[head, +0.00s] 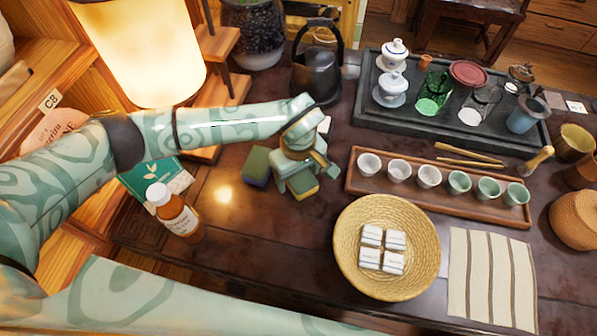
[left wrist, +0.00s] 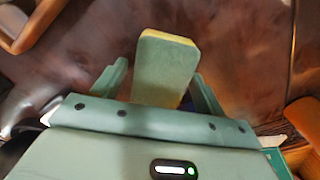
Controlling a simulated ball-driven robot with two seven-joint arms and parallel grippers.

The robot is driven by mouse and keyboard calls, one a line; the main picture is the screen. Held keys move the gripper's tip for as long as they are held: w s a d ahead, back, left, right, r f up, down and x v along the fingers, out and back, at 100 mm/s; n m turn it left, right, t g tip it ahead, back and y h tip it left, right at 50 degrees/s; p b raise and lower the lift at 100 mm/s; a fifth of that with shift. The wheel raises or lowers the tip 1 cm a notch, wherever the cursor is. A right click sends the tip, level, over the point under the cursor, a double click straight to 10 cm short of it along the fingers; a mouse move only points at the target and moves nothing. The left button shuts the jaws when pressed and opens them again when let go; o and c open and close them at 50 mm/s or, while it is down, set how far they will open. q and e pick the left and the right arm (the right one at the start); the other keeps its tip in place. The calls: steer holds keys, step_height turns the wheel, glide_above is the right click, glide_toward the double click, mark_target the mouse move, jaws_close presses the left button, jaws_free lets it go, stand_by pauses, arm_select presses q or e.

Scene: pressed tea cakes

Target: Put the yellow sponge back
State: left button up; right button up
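The yellow sponge (head: 303,187) shows below my left gripper (head: 305,172) in the head view, partly hidden by the fingers. In the left wrist view the sponge (left wrist: 165,68) has a greenish broad face and a yellow edge along its top. It sits between the two fingers of my left gripper (left wrist: 161,80) and sticks out past their tips. Any gap between the sponge and the table is hard to judge. My right gripper is not in view.
A dark green and olive block (head: 257,166) stands just left of the gripper. A bottle (head: 173,212) and a green box (head: 158,180) stand further left. A wooden cup tray (head: 437,187) and a basket (head: 387,280) with white packets lie to the right. A black kettle (head: 317,75) stands behind.

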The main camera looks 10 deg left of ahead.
mark_target(299, 175)
arm_select(q)
step_height(299, 175, up, 12)
steer(key=p, duration=0.3)
steer(key=shift+r, duration=0.2)
stand_by(0.6)
